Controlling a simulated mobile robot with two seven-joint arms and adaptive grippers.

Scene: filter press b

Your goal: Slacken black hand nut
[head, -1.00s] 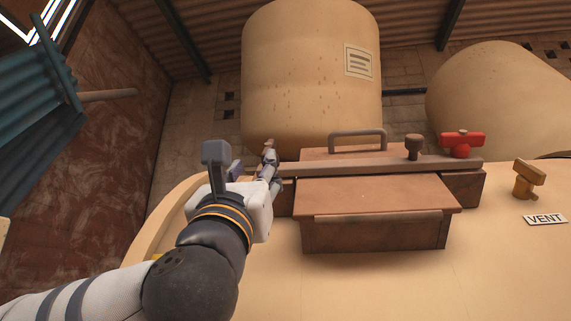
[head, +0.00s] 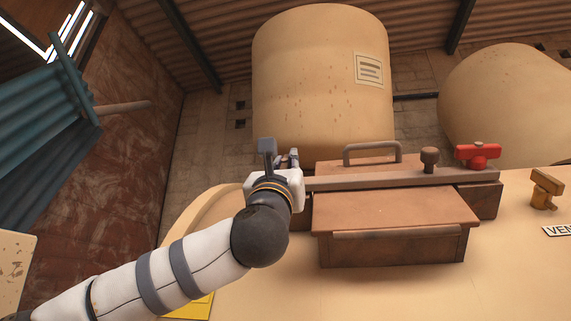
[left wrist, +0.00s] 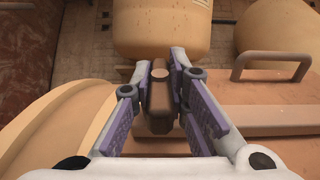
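My left gripper (head: 291,157) is at the left end of the long brown bar, on the far side of my white wrist. In the left wrist view its two fingers (left wrist: 161,75) stand on either side of a dark brown, upright hand nut with a round top (left wrist: 158,98). The nut lies between the purple pads; I cannot tell whether they press on it. In the head view my wrist hides this nut. A second dark knob (head: 429,160) stands on the bar further right. My right gripper is not in view.
The brown bar (head: 380,180) runs above a brown box-like cover (head: 395,212) with a handle (head: 372,153) behind it. A red hand nut (head: 478,155) and a yellow valve (head: 546,188) are to the right. Large tan tanks (head: 320,80) stand behind.

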